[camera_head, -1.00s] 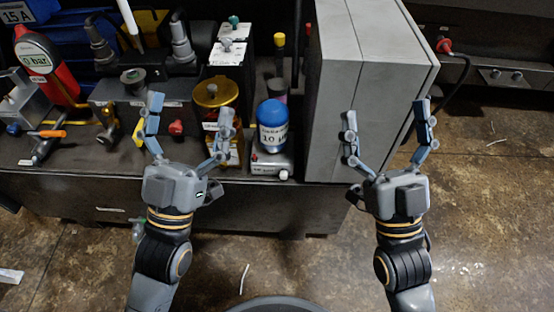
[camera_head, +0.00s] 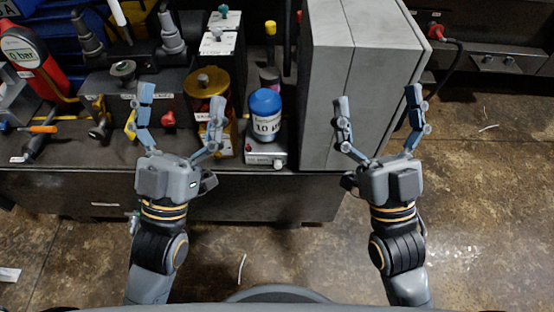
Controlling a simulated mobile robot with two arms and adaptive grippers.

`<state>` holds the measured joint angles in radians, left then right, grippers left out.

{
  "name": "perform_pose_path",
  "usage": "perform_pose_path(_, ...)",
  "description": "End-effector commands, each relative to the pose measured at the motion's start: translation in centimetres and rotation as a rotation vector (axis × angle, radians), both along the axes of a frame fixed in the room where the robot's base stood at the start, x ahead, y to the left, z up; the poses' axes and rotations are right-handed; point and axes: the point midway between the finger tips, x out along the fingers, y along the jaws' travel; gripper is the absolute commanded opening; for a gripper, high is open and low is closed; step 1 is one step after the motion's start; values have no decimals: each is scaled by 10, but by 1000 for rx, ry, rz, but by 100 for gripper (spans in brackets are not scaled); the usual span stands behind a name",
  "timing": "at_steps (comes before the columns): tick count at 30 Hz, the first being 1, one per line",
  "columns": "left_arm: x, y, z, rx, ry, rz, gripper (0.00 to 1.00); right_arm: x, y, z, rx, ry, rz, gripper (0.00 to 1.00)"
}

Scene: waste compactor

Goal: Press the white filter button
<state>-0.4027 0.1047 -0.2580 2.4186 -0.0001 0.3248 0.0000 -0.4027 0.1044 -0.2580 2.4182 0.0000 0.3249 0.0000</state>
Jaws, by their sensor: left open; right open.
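A filter canister (camera_head: 266,126) with a blue cap and a white "10 µm" label stands on a small pale box (camera_head: 262,153) near the bench's front edge. A round white button (camera_head: 278,163) sticks out of the box's front, right of its middle. My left gripper (camera_head: 181,98) is open and empty, left of the canister, with its right finger overlapping the gold-topped unit in the picture. My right gripper (camera_head: 376,98) is open and empty, in front of the grey cabinet and right of the canister. Neither gripper appears to touch the button.
The large grey cabinet (camera_head: 325,90) stands right of the filter. A gold-topped unit (camera_head: 208,85) stands to its left, with a red knob (camera_head: 168,119) further left. The dark bench (camera_head: 270,200) ends in front; open floor (camera_head: 285,262) lies before it.

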Motion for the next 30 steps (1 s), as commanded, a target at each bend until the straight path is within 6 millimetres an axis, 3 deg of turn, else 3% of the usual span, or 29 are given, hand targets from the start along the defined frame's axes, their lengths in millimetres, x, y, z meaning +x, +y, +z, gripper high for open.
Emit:
perform_pose_path(12, 0, 0, 0, 0, 0, 0, 91, 0, 0, 0, 0, 0, 0, 93)
perform_pose_path(25, 0, 0, 0, 0, 0, 0, 3, 0, 0, 0, 1, 0, 1, 93)
perform_pose_path(30, 0, 0, 0, 0, 0, 0, 0, 0, 0, 0, 0, -1, 0, 93)
